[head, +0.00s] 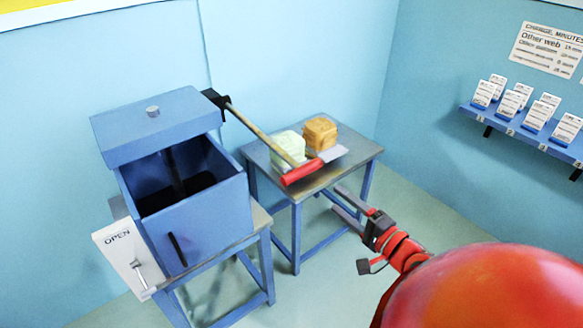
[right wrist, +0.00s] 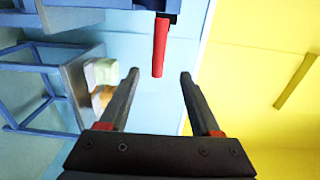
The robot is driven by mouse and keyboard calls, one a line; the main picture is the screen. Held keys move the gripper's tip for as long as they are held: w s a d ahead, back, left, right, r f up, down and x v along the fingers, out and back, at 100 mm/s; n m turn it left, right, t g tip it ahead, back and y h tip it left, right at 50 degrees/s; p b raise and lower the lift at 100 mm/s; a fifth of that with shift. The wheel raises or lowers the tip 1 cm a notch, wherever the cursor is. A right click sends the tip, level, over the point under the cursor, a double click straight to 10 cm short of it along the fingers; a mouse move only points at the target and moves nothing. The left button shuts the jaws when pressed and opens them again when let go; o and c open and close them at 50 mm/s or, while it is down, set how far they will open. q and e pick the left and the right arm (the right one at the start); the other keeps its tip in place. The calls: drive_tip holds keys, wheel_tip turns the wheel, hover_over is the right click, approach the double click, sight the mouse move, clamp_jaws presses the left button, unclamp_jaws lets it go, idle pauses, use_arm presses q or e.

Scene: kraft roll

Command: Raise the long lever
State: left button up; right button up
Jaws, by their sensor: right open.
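The long lever (head: 252,124) is a tan rod on a black pivot at the right side of a blue box (head: 212,215). It slopes down to the right and ends in a red grip (head: 301,173), which stands out over the small table. My right gripper (head: 338,198) is open and empty, just right of and below the red grip, apart from it in the head view. In the right wrist view the red grip (right wrist: 159,48) shows ahead, in line with the gap between my open fingers (right wrist: 160,74). My left gripper is not in view.
A small table (head: 273,184) bears a pale green block (head: 288,147) and a brown block (head: 320,133) near the lever. The blue box has a raised lid and a white OPEN sign (head: 120,252). A wall shelf (head: 520,132) with several cards is at right.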

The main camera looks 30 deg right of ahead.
sight(295, 167)
drive_tip(key=w+p, duration=0.1)
drive_tip(key=w, duration=0.4)
drive_tip(key=w+a+p, duration=0.1)
drive_tip(key=w, duration=1)
drive_tip(key=shift+w+a+f+p, duration=0.1)
drive_tip(key=shift+a+f+p, duration=0.05)
drive_tip(key=shift+p, duration=0.25)
drive_tip(key=shift+w, duration=0.7)
drive_tip(key=shift+f, duration=0.1)
clamp_jaws()
drive_tip(key=shift+f, duration=0.15)
